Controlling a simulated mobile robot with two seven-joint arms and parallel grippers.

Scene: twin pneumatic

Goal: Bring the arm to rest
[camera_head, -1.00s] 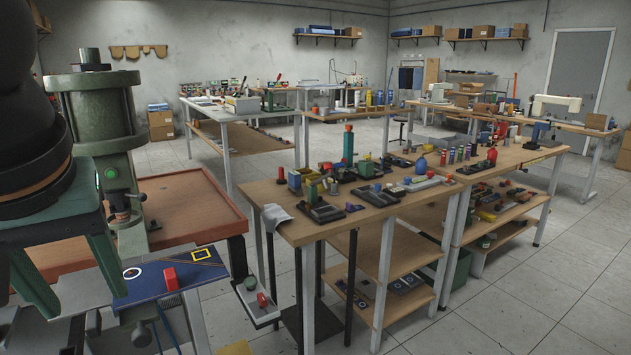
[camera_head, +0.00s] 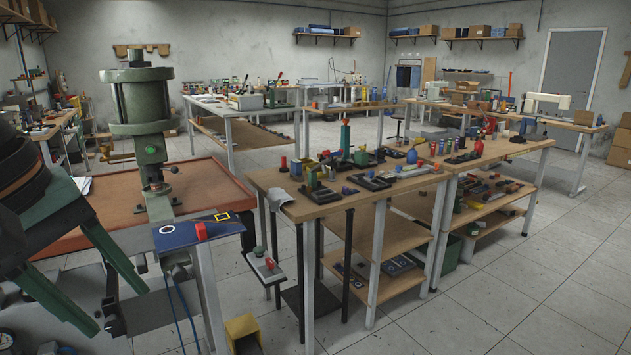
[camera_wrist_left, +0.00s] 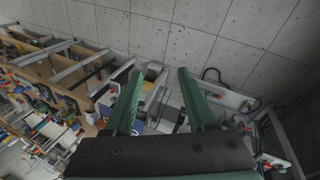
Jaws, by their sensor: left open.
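My left arm comes in from the left edge of the head view, with its dark round wrist and green gripper. My left gripper (camera_head: 121,310) is open, its two green fingers apart and pointing down to the right. Nothing shows between the fingers in the head view. In the left wrist view the two fingers (camera_wrist_left: 157,75) are spread, with the floor and parts of benches beyond them. The gripper is in front of the green press (camera_head: 147,110), left of the blue control panel (camera_head: 181,235). My right gripper does not show.
The press stands on a red-brown table (camera_head: 110,205). The blue panel carries a red block (camera_head: 201,231). A yellow pedal-like box (camera_head: 243,328) is on the floor. A wooden workbench (camera_head: 330,205) with many small items stands in the middle. Tiled floor is free at the right front.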

